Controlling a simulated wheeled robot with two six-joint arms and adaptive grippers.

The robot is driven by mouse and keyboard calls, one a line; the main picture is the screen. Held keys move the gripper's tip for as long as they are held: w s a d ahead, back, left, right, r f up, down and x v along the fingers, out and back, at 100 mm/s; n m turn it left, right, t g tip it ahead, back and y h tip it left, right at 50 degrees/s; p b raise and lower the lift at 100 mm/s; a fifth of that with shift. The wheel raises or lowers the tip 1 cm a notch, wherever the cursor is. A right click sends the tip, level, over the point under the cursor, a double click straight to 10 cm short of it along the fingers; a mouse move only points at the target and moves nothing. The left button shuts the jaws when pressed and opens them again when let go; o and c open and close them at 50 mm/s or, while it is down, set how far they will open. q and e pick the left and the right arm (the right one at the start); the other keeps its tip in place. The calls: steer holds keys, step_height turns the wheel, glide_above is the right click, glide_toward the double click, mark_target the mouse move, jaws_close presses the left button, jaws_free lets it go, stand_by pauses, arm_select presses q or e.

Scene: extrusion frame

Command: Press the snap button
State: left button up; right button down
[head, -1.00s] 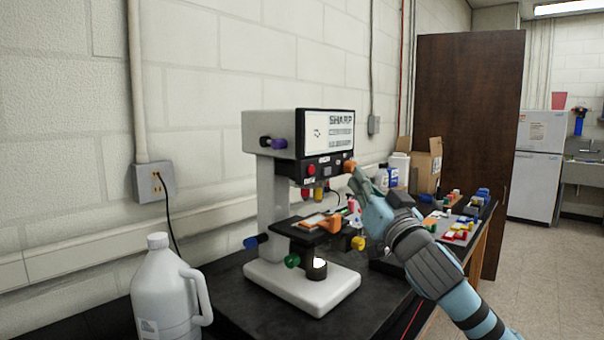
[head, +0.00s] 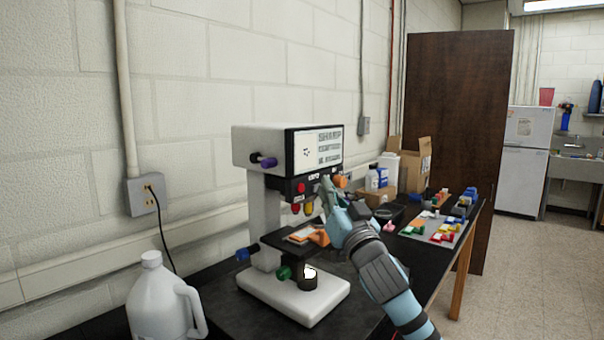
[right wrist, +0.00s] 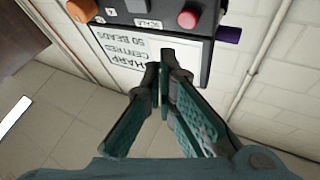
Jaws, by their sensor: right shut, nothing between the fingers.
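A white microscope-like device (head: 262,150) stands on the black bench, with a lit screen (head: 317,148) reading SHARP on top. Below the screen is a dark control panel with a red button (head: 301,187), small labelled keys and an orange knob (head: 340,181). No label reading snap is legible. My right gripper (head: 326,183) is shut and empty, its tips in front of the panel just left of the orange knob. The right wrist view shows the fingers (right wrist: 167,62) over the inverted screen (right wrist: 125,48), near the red button (right wrist: 188,18) and a SCALE label. Contact cannot be told.
A white jug (head: 160,300) stands at the front left. An orange slide piece lies on the device's stage (head: 290,248). Bottles, a cardboard box (head: 413,165) and a tray of coloured parts (head: 440,230) are farther back on the bench. The wall is close behind.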

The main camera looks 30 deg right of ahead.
mark_target(301, 188)
arm_select(q)
steer(key=shift+r+p, duration=0.55)
steer(key=shift+r, duration=0.45)
arm_select(e)
steer(key=shift+w+a, duration=0.25)
steer(key=shift+w, duration=0.5)
steer(key=shift+w+a, duration=0.2)
steer(key=shift+w, duration=0.5)
arm_select(q)
steer(key=shift+r, duration=0.15)
arm_select(e)
steer(key=shift+w+a, duration=0.1)
steer(key=shift+w, duration=0.3)
arm_select(q)
steer(key=shift+r+p, duration=0.2)
steer(key=shift+p, duration=0.15)
arm_select(e)
steer(key=shift+w+a, duration=0.1)
steer(key=shift+w, duration=0.3)
arm_select(q)
steer(key=shift+f+b, duration=0.4)
steer(key=shift+f, duration=0.05)
arm_select(e)
steer(key=shift+s+d, duration=0.2)
steer(key=shift+s, duration=0.6)
